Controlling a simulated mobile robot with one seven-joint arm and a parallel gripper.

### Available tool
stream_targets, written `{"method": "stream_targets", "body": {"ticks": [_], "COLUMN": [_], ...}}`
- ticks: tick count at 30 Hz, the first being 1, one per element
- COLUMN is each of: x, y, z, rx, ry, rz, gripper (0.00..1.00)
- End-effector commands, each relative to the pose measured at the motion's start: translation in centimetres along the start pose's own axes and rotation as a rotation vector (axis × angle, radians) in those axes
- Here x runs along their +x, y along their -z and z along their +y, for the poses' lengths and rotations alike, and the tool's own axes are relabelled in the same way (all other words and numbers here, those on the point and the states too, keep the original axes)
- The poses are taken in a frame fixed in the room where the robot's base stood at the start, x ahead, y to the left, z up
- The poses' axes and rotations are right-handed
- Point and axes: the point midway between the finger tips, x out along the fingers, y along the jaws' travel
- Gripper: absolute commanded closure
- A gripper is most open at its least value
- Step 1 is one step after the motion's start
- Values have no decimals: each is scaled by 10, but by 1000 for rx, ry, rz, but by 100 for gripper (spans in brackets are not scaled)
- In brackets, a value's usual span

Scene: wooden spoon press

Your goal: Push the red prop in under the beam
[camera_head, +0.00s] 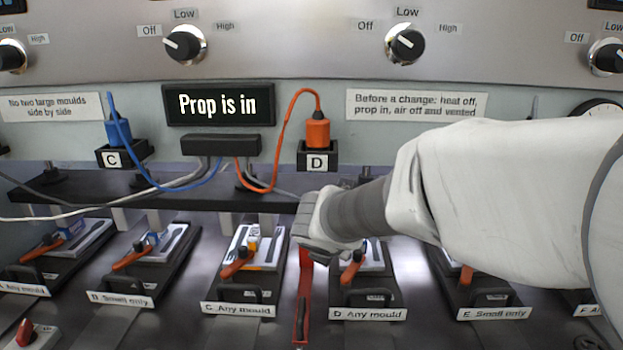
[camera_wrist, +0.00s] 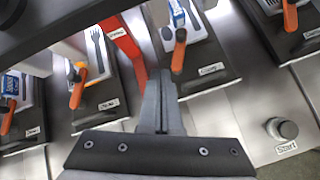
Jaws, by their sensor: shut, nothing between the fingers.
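The red prop (camera_head: 303,300) lies between presses C and D, its far end reaching the dark beam (camera_head: 110,188). In the wrist view the red prop (camera_wrist: 127,48) runs up to the edge of the beam (camera_wrist: 55,28). My gripper (camera_head: 322,250) is at the prop, over the gap between C and D, and hides part of it. In the wrist view my gripper (camera_wrist: 160,90) is shut and empty, its tips close to the prop's near part; I cannot tell whether they touch. The display (camera_head: 220,104) reads "Prop is in".
Press C (camera_head: 240,290) and press D (camera_head: 368,295), with orange-handled moulds, flank the prop closely. Blue and orange plugs with cables stand above the beam. A round Start button (camera_wrist: 282,129) is at right in the wrist view. A red switch (camera_head: 24,333) is at front left.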

Motion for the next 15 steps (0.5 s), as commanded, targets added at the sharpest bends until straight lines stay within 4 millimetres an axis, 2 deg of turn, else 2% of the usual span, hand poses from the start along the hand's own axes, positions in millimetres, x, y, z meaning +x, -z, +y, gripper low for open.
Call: {"method": "stream_targets", "body": {"ticks": [1,3,7,12,15], "x": [-15,-35,-71,-114,-136], "y": [-11,-17,-15,8,28], "z": [-21,-51,-100,-148,-165], "rx": [180,454,964,1611,1949], "ry": [31,77,152,236,282], "rz": [-13,-22,-35,-34,-19], "gripper": [100,100,100,100,100]}}
